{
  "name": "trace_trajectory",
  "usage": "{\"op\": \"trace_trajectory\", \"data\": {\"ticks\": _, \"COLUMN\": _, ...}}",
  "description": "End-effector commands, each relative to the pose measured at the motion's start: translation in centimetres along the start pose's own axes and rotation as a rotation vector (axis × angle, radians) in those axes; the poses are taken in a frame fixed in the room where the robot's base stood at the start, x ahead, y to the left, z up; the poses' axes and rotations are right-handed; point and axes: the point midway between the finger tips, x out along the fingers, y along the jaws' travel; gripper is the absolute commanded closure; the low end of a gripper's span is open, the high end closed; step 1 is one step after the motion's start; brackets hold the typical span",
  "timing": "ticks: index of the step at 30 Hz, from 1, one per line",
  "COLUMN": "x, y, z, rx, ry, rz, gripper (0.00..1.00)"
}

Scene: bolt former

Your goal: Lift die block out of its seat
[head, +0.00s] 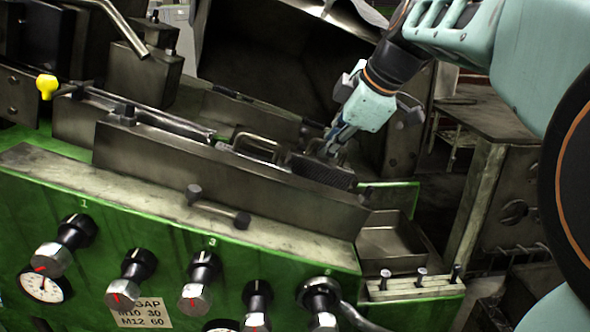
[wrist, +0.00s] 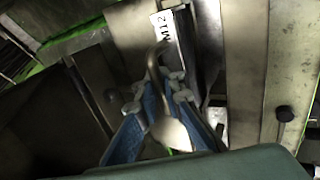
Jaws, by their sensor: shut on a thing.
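The die block (head: 322,172) is a dark, ridged block at the right end of the machine's long channel in the head view. My gripper (head: 331,148) reaches down to it from the upper right. In the wrist view, my gripper (wrist: 156,88) has its blue fingers shut around a bent metal handle (wrist: 153,65). A white M12 label (wrist: 164,27) shows just beyond the handle. The underside of the block and its seat are hidden, so I cannot tell whether it is still seated.
A second wire handle (head: 255,138) stands left of my gripper. A long steel wall (head: 230,180) fronts the channel. An open metal tray (head: 392,245) and a small rack with several pins (head: 420,285) lie lower right. A dark hood (head: 280,60) rises behind.

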Motion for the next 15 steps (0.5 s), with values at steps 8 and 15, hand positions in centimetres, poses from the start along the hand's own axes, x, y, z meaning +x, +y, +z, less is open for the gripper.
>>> {"op": "trace_trajectory", "data": {"ticks": 8, "x": -1.3, "y": 0.8, "z": 0.1, "rx": 0.000, "ry": -0.002, "rz": 0.012, "gripper": 1.00}}
{"op": "trace_trajectory", "data": {"ticks": 15, "x": -1.9, "y": 1.2, "z": 0.0, "rx": 0.001, "ry": -0.001, "rz": 0.011, "gripper": 1.00}}
